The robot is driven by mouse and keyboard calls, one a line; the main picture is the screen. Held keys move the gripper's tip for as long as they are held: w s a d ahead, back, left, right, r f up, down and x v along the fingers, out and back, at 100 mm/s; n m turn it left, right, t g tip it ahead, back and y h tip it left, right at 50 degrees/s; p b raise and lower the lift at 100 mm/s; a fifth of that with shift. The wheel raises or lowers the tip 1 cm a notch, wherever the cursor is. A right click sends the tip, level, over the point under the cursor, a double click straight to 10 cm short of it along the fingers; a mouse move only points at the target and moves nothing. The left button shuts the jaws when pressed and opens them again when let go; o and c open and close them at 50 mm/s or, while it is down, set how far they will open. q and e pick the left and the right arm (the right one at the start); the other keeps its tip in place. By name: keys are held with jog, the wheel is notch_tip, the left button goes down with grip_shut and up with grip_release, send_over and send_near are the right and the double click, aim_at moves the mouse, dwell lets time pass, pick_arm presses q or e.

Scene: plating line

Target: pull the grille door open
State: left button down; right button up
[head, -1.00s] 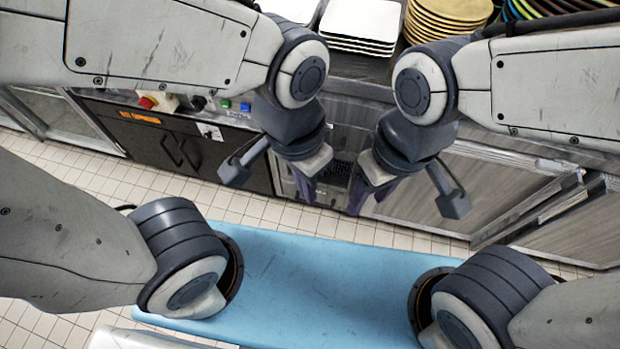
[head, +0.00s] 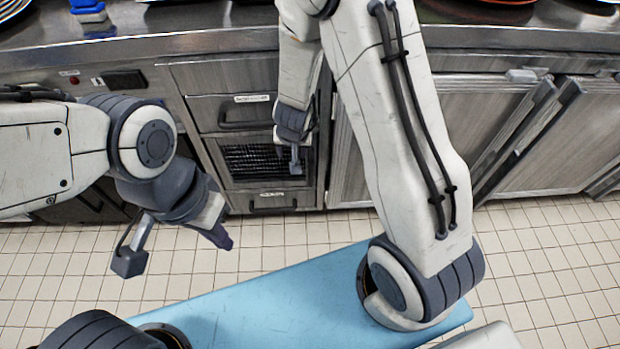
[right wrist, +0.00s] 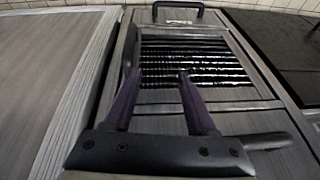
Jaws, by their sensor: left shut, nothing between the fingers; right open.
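The grille door (head: 250,163) is a dark barred panel in a steel frame, set in the cabinet front between two drawer fronts. It looks closed and flush. It fills the middle of the right wrist view (right wrist: 212,66). My right gripper (head: 295,168) is at the grille's right side in the head view. In the right wrist view its two fingers (right wrist: 160,76) are apart and point at the grille, the left one near a dark upright bar at the door's edge; I cannot tell if they touch. My left gripper (head: 222,238) is shut and empty, low over the floor, away from the door.
A drawer (head: 232,113) with a bar handle is above the grille, and a low drawer (head: 268,200) is below it. A steel counter (head: 215,42) runs above. The tiled floor (head: 300,232) in front is clear.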

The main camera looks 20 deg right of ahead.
jog(key=m+h+b, duration=0.1)
jog(key=h+b, duration=0.1)
send_over(312, 169)
jog(key=s, duration=0.1)
jog(key=f, duration=0.4)
jog(key=a+f, duration=0.1)
jog(key=f, duration=0.1)
jog(key=shift+s+f, duration=0.2)
jog(key=shift+f, duration=0.2)
jog(key=b+x, duration=0.5)
jog(key=x, duration=0.5)
jog(key=shift+a, duration=0.1)
pick_arm(q)
notch_tip(312, 169, down, 8)
jog(key=shift+f, duration=0.2)
pick_arm(e)
grip_shut()
